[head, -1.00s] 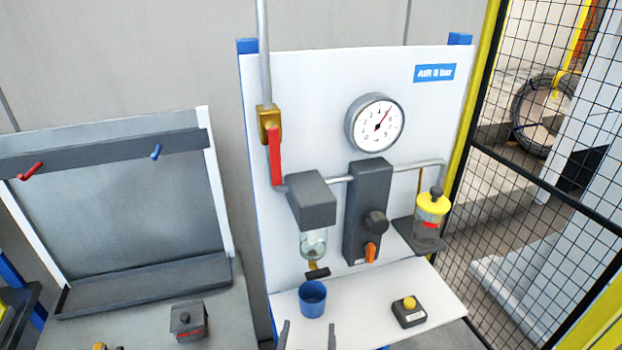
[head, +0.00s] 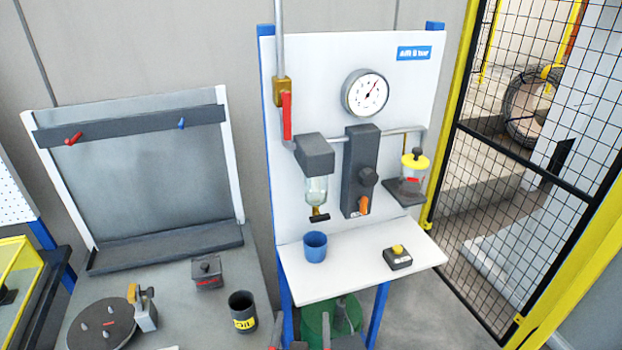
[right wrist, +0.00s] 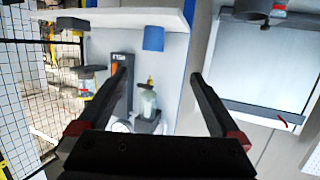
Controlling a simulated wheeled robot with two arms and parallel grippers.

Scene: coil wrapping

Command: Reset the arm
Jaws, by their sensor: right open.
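My right gripper (head: 302,325) shows at the bottom edge of the head view, in front of and below the white panel's shelf. Its two dark fingers stand apart with nothing between them. In the right wrist view the same gripper (right wrist: 158,78) is open and empty, its fingers spread wide. That view is upside down, with the panel beyond the fingers. My left gripper is not in view.
A blue cup (head: 315,247) and a yellow button box (head: 397,257) stand on the shelf. A black cup (head: 242,311), a grey box (head: 207,273) and a round dark plate (head: 101,324) are on the left bench. A mesh fence (head: 530,130) stands right.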

